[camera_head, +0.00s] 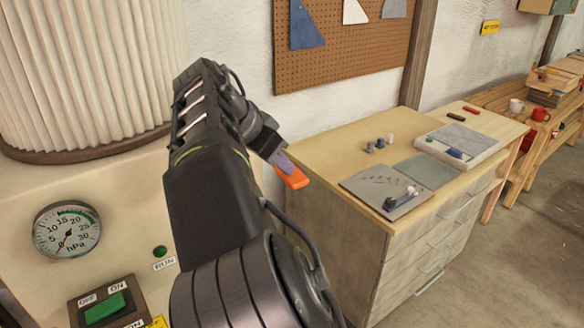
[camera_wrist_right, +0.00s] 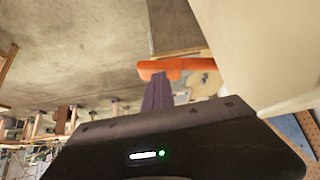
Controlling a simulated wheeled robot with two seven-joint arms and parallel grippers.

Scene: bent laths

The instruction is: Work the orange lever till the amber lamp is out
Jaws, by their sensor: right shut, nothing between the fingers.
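The orange lever (camera_head: 293,177) shows in the head view just past the tip of my right gripper (camera_head: 282,161), its base hidden behind my right arm. In the right wrist view the orange lever (camera_wrist_right: 178,67) lies across the tip of my right gripper's purple fingers (camera_wrist_right: 157,90). The fingers are shut with nothing between them. They meet the lever in both pictures, but I cannot tell if they press on it. No amber lamp is in view; a dark green lamp (camera_head: 160,252) sits above a RUN label. My left gripper is not in view.
The cream machine front carries a round hPa gauge (camera_head: 67,229) and an OFF/ON box with a green switch (camera_head: 104,308). A large pleated cylinder (camera_head: 85,70) stands on top. To the right is a wooden drawer cabinet (camera_head: 330,150) with small items; a pegboard (camera_head: 340,50) hangs behind.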

